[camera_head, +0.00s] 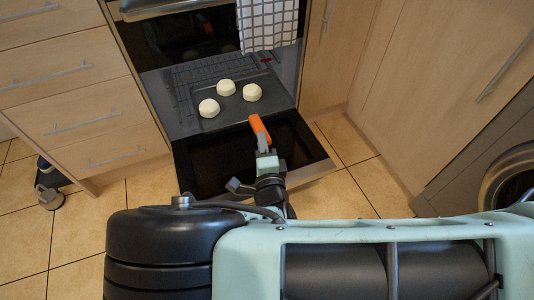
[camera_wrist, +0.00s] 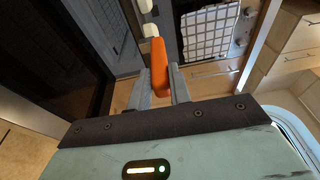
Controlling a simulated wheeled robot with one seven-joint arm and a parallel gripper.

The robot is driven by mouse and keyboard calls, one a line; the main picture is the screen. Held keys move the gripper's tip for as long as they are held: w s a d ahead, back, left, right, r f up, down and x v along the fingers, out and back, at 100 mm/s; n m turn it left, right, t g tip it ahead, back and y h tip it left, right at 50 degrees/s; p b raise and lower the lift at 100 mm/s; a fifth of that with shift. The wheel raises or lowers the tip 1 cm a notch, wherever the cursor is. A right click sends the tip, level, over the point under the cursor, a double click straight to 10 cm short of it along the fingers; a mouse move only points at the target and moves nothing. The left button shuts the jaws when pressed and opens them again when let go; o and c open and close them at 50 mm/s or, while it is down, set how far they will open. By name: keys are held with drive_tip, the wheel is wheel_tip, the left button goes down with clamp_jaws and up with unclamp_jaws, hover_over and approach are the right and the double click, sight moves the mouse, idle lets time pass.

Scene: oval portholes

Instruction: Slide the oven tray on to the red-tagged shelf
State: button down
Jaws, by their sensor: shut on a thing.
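The dark grey oven tray (camera_head: 234,112) carries three white dough rounds and is at the oven opening, above the inner end of the lowered door. Its orange handle (camera_head: 258,127) points towards me. My gripper (camera_head: 263,150) is shut on that handle. In the wrist view the orange handle (camera_wrist: 160,66) stands between the two grey fingers of my gripper (camera_wrist: 161,80). A wire rack (camera_head: 185,85) shows beside and behind the tray.
The oven door (camera_head: 208,167) is folded down with dark glass. A checked towel (camera_head: 268,24) hangs above the opening on the right. Drawers (camera_head: 75,95) stand at left, cupboards (camera_head: 440,80) at right. Small dark-and-grey items (camera_head: 50,190) lie on the tiled floor at left.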

drive_tip(key=shift+w+a+f+b, duration=0.15)
drive_tip(key=shift+w+b, duration=0.15)
drive_tip(key=shift+w, duration=0.2)
drive_tip(key=shift+w+a+f+b, duration=0.15)
drive_tip(key=shift+w+b, duration=0.15)
drive_tip(key=shift+w, duration=0.25)
drive_tip(key=shift+w+a+b, duration=0.15)
drive_tip(key=shift+w+b, duration=0.15)
drive_tip(key=shift+w, duration=0.2)
drive_tip(key=shift+f+p, duration=0.15)
drive_tip(key=shift+p, duration=0.25)
drive_tip(key=shift+p, duration=0.85)
drive_tip(key=shift+p, duration=0.35)
drive_tip(key=shift+w, duration=0.15)
drive_tip(key=shift+w+a, duration=0.15)
drive_tip(key=shift+w, duration=0.25)
